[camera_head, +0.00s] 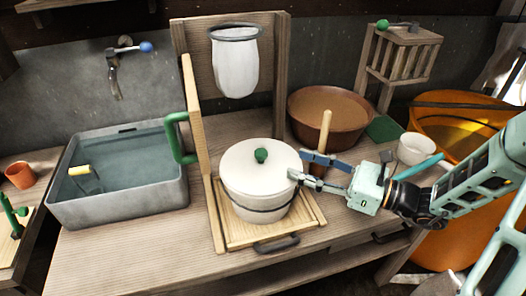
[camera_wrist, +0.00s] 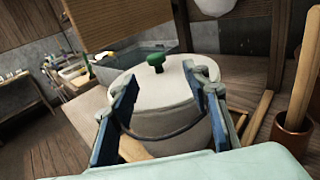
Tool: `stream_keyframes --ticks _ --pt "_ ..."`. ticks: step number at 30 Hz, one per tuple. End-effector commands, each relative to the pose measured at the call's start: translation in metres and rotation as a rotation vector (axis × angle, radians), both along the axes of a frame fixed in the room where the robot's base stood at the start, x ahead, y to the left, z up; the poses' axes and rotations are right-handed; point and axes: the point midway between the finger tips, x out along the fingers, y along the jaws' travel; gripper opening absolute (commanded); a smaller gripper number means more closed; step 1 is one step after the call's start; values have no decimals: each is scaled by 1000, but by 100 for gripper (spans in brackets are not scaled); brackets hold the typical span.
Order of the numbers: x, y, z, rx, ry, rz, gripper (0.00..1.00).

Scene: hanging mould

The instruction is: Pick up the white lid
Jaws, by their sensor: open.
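The white lid (camera_head: 246,168) with a green knob (camera_head: 261,155) sits on a white pot (camera_head: 258,204) with a dark wire handle. The pot stands on a wooden tray (camera_head: 306,216) on the wooden bench. My gripper (camera_head: 305,167) is at the pot's right side, near the lid's right edge. In the wrist view my gripper (camera_wrist: 166,84) is open and empty. Its blue fingers are spread on either side in front of the pot. There the lid (camera_wrist: 140,98) and green knob (camera_wrist: 155,61) show beyond and between the fingertips. Whether a fingertip touches the pot, I cannot tell.
A wooden board (camera_head: 196,140) with a green handle stands upright left of the pot. A grey water basin (camera_head: 120,205) is farther left. A white bag (camera_head: 235,65) hangs behind. A wooden stick (camera_head: 325,130), brown bowl (camera_head: 325,135) and white cup (camera_head: 416,149) are to the right.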

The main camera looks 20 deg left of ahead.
Motion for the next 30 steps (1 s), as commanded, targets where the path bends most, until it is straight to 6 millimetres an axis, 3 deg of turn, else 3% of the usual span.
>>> stream_keyframes --ticks 5,10,19,24,30 --pt "-5 16 3 35 12 12 44" --pt "2 43 3 34 12 12 44" --pt "7 69 2 33 13 10 44" --pt "11 96 0 33 12 11 44" --pt "15 110 0 31 11 8 44"
